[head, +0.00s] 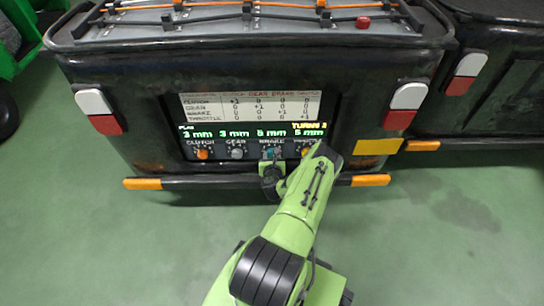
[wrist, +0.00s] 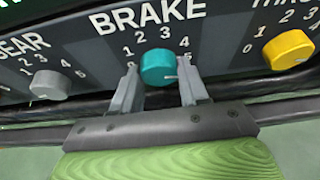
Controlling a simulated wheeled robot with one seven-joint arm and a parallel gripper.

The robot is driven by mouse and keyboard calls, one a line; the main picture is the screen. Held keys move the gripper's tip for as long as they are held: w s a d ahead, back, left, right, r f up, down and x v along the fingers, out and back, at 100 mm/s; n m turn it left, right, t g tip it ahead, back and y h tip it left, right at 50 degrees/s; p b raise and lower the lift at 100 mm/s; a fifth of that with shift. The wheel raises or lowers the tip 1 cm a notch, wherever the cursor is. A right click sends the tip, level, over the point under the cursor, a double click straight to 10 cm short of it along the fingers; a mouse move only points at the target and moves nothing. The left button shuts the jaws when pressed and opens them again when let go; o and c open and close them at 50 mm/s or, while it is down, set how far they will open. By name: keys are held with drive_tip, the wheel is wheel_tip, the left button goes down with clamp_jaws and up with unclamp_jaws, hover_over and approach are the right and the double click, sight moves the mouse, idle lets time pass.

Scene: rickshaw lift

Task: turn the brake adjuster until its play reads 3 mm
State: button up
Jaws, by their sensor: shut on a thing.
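The brake adjuster is a teal knob (wrist: 159,67) under the BRAKE label in the wrist view; its white mark points right, toward the high end of its scale. In the head view its teal shows (head: 271,153) in the panel's lower row, partly hidden by my gripper (head: 270,169). My gripper (wrist: 157,66) is shut on the knob, one grey finger at each side. The play display (head: 252,131) shows 3 mm for clutch and gear. The brake figure is blurred, perhaps 5 mm; throttle looks like 5 mm.
The grey gear knob (wrist: 50,85) is left of the brake knob and the yellow throttle knob (wrist: 288,50) right. A linkage table (head: 250,106) is above the display. A dark bumper bar with orange ends (head: 143,184) runs below the panel. Green floor lies open around.

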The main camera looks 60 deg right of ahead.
drive_tip(key=shift+n, duration=0.3)
drive_tip(key=shift+c, duration=0.4)
drive_tip(key=shift+w+n+g+h+p, duration=0.1)
drive_tip(key=shift+n+g+h+p, duration=0.45)
drive_tip(key=shift+n+g, duration=0.35)
drive_tip(key=n+g+h, duration=0.1)
drive_tip(key=n, duration=0.1)
drive_tip(key=shift+a+n, duration=0.1)
drive_tip(key=shift+n, duration=0.2)
drive_tip(key=n, duration=0.1)
drive_tip(key=n+g+h, duration=0.1)
drive_tip(key=n, duration=0.1)
drive_tip(key=shift+w+f+h, duration=0.15)
drive_tip(key=shift+f+h, duration=0.05)
drive_tip(key=shift+h, duration=0.05)
drive_tip(key=shift+n+g+h+b, duration=0.4)
drive_tip(key=shift+n+h, duration=0.4)
drive_tip(key=shift+n, duration=0.9)
drive_tip(key=o, duration=1.1)
drive_tip(key=shift+c, duration=0.2)
drive_tip(key=shift+a+f, duration=0.1)
